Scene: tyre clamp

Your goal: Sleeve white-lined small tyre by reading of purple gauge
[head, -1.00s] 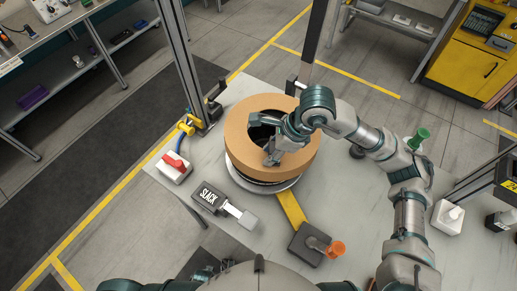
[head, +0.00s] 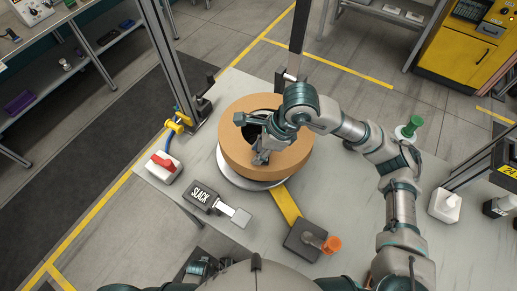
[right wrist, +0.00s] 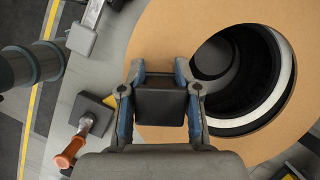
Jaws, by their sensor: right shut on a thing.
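A wide tan ring (head: 237,158) sits on a pale round plate (head: 236,175) on the table. In the right wrist view its flat top (right wrist: 165,30) surrounds a hole, in which a black tyre with a white line (right wrist: 284,85) shows. My right gripper (head: 262,155) is over the ring's near inner side. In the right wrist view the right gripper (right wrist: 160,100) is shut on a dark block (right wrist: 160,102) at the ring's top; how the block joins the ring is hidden. Parts of my left arm show at the bottom edge, its fingers unclear. I see no purple gauge.
A block marked SLACK (head: 201,196) with a pale slider lies front left. A red switch box (head: 163,167) is further left. A dark box with an orange-tipped lever (head: 306,241) stands in front, by a yellow strip (head: 284,205). A green-topped item (head: 410,127) is right.

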